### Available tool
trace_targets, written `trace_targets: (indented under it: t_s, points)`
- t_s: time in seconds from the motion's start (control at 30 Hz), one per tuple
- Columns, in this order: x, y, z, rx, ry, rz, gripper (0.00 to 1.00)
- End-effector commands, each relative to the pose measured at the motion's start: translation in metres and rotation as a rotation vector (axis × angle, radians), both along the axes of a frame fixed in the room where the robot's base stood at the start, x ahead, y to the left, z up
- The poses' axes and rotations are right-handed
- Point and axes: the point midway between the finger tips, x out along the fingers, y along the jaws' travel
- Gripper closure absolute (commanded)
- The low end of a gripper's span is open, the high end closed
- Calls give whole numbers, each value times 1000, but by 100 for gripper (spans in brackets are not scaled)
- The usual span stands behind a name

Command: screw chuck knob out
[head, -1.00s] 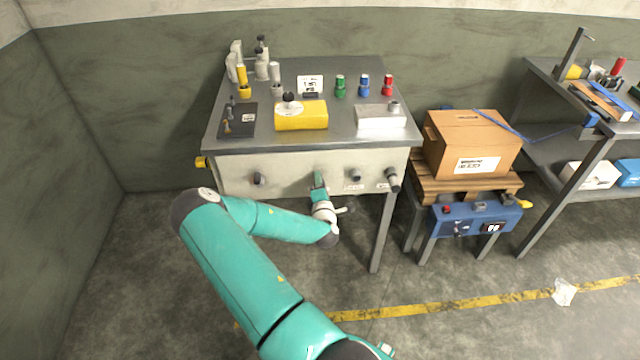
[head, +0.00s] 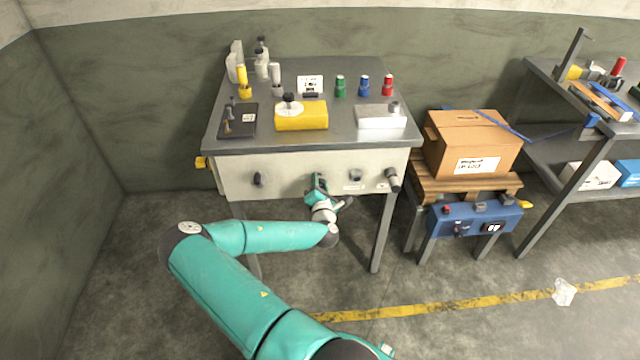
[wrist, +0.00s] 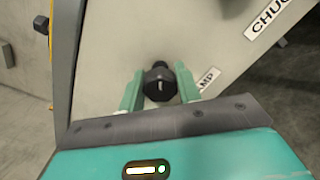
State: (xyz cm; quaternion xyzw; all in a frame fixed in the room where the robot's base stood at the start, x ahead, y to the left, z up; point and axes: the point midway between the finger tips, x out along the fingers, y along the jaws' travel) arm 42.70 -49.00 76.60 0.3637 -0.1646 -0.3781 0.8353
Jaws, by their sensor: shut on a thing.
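The bench's pale front panel (head: 285,172) bears several dark knobs and white labels. My gripper (wrist: 160,88) is shut on a dark faceted knob (wrist: 159,84), one finger on each side of it. The knob stands out from the panel. A label ending in "MP" (wrist: 208,78) is close by, and a label starting "CHUC" (wrist: 280,15) is farther up and right. In the head view my gripper (head: 317,182) is at the middle of the panel and hides the held knob. Other knobs are at the left (head: 259,179), right of my gripper (head: 355,175) and far right (head: 393,180).
The bench top (head: 345,92) holds a yellow block (head: 301,117), a pale block (head: 380,117) and several coloured parts. A cardboard box (head: 472,143) on a pallet stands to the right, above a blue unit (head: 476,220).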

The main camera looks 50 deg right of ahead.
Motion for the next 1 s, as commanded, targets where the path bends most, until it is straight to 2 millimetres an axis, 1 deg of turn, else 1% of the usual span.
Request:
trace_targets:
  t_s: [0.03,0.23,0.27,0.3,0.37,0.63,0.77,0.87,1.0]
  points:
    - [2,-1,3,-4,-5,3,89]
    - [2,-1,3,-3,-5,3,89]
    - [2,-1,3,-3,-5,3,65]
    - [2,-1,3,-3,-5,3,57]
    - [2,-1,2,-2,-5,3,45]
    - [0,0,1,0,-2,1,45]
    - [-4,5,0,0,-1,1,45]
    - [-13,15,0,2,0,0,45]
    - [-31,37,0,1,0,1,45]
